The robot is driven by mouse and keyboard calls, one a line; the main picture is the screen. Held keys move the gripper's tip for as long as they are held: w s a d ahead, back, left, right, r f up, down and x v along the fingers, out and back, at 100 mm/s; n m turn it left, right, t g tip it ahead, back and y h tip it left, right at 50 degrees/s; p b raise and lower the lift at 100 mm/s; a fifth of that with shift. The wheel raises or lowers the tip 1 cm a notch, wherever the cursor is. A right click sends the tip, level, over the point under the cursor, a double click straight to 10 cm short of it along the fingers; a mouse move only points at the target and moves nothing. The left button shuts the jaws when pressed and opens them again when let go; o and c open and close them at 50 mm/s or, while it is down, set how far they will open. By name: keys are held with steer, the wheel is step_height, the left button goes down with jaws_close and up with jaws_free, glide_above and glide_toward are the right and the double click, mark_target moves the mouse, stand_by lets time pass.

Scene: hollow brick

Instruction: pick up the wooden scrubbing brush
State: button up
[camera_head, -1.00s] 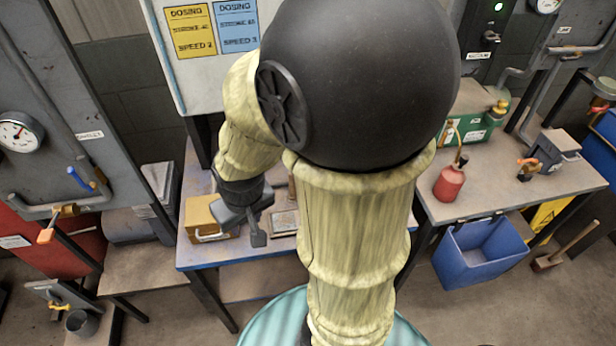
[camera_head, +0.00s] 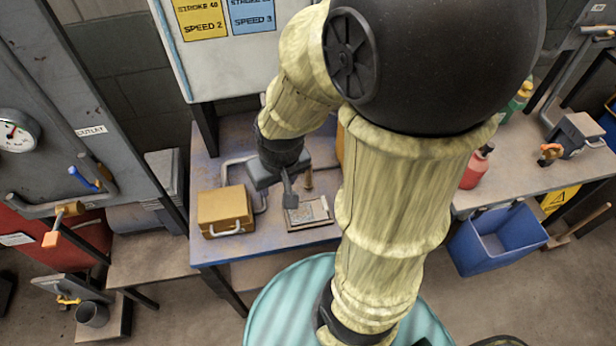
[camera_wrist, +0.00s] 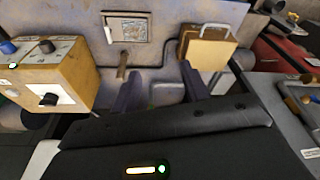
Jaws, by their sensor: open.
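A small brown wooden piece (camera_head: 308,179), probably the scrubbing brush, stands on the blue-edged bench (camera_head: 215,256) behind a flat framed plate (camera_head: 308,213). I cannot make out bristles. My gripper (camera_head: 289,190) is over the bench, left of the brown piece in the head view. In the wrist view its two dark fingers (camera_wrist: 160,88) are spread apart, with nothing between them but bench top and a grey pipe-like loop.
A tan box with a handle (camera_head: 225,210) sits left of my gripper. A yellowish box with a black knob (camera_wrist: 48,78) stands on the other side. A board with signs (camera_head: 225,40) rises behind the bench. A blue bin (camera_head: 497,240) is at right.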

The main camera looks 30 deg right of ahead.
steer(key=w+d+n+g+b, duration=0.1)
steer(key=w+d, duration=0.5)
steer(key=w, duration=0.1)
steer(key=n+g, duration=0.2)
glide_above(309, 176)
steer(key=w, duration=0.2)
steer(key=shift+s+d+f+b, duration=0.15)
steer(key=shift+d+f+b, duration=0.05)
steer(key=shift+f, duration=0.25)
steer(key=shift+s+d+f+b, duration=0.1)
steer(key=shift+d+f+b, duration=0.1)
steer(key=shift+f, duration=0.25)
step_height(309, 176, down, 12)
steer(key=shift+f+p, duration=0.15)
steer(key=shift+p, duration=0.45)
